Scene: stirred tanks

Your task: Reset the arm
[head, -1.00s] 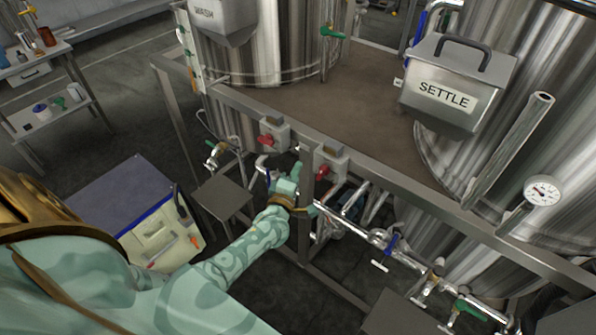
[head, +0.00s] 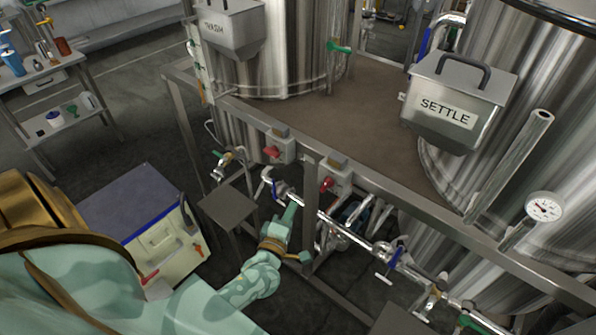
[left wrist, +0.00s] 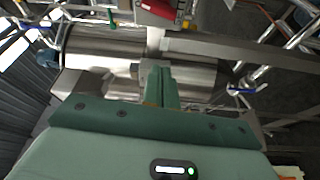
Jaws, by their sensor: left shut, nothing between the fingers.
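My left arm comes in from the lower left of the head view. Its green gripper (head: 287,220) is shut and empty, in front of the steel frame and just below the horizontal pipe. A small gap seems to lie between the fingers and the pipe, but I cannot tell its size. In the left wrist view the shut fingers (left wrist: 160,85) point ahead toward steel pipework. My right gripper is not in the head view.
A steel frame (head: 420,205) carries red-knobbed switch boxes (head: 335,180). A pipe with blue-handled valve (head: 397,255) runs below. Steel tanks, one behind a SETTLE box (head: 447,110), stand behind. A cream cabinet (head: 165,240) is at left. A small grey plate (head: 229,206) stands between.

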